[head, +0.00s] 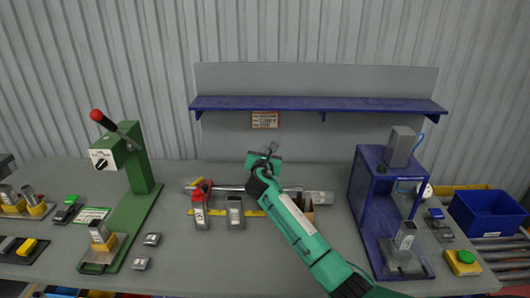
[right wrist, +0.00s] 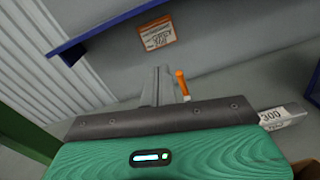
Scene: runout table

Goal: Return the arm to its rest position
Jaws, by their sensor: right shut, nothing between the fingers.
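My right arm, green and black, comes in from the lower right in the head view. It reaches up over the middle of the table, and its gripper (head: 268,151) is in front of the grey back panel, below the blue shelf. In the right wrist view the fingers of this gripper (right wrist: 158,86) are together with nothing between them. A thin orange-tipped part (right wrist: 182,84) shows just to the right of the fingers. My left gripper is in neither view.
A green press (head: 131,190) stands left and a blue press (head: 367,200) right. Grey metal blocks (head: 235,212), a red clamp (head: 200,190) and a horizontal bar (head: 230,187) lie mid-table around my forearm. A blue shelf (head: 320,104) spans above. A blue bin (head: 487,212) stands far right.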

